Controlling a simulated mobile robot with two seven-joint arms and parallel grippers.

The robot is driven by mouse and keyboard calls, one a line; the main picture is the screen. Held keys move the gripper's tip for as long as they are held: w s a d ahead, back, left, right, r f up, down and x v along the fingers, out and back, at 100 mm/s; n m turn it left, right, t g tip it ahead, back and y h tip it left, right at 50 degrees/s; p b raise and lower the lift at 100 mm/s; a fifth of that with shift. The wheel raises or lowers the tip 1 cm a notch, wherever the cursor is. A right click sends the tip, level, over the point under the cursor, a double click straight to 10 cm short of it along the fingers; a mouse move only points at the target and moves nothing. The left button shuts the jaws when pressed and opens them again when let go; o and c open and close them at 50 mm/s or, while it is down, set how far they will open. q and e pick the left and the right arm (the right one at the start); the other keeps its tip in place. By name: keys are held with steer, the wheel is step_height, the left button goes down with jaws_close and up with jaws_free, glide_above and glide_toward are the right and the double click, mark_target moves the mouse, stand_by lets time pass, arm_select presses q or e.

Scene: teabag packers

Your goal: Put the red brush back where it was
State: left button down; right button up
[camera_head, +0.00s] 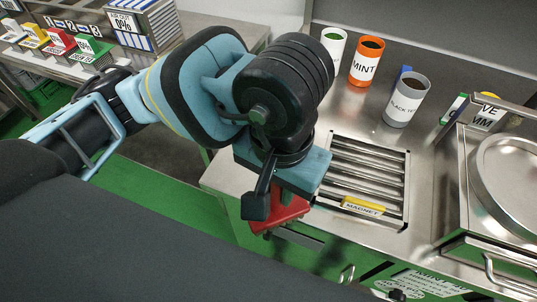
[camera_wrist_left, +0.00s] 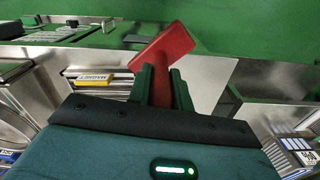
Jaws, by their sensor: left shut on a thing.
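My left gripper (camera_head: 270,200) is shut on the red brush (camera_head: 281,214), in front of the steel counter's edge. The gripper and arm hide part of the brush in the head view. In the left wrist view the brush (camera_wrist_left: 163,48) sticks out between the two dark green fingers of the gripper (camera_wrist_left: 162,85), its wide red end beyond their tips. My right gripper is not in either view.
A slatted metal grate (camera_head: 367,175) with a yellow MAGNET label (camera_head: 364,206) is set in the counter. Behind it stand an orange MINT canister (camera_head: 366,62), a grey BLACK TEA canister (camera_head: 405,100) and a white canister (camera_head: 335,42). A round steel pan (camera_head: 508,175) is at right.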

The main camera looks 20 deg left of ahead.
arm_select(q)
steer(key=w+a, duration=0.4)
steer(key=w, duration=0.3)
steer(key=shift+f+p, duration=0.3)
steer(key=shift+f, duration=0.05)
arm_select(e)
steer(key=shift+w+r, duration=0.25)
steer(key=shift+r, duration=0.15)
arm_select(q)
steer(key=f, duration=0.2)
steer(key=w+f, duration=0.1)
steer(key=shift+a+f+p, duration=0.2)
steer(key=shift+f+p, duration=0.15)
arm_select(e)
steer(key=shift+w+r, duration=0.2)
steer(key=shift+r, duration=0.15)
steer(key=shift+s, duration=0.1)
arm_select(q)
steer(key=shift+f, duration=0.15)
steer(key=c, duration=1.3)
jaws_free()
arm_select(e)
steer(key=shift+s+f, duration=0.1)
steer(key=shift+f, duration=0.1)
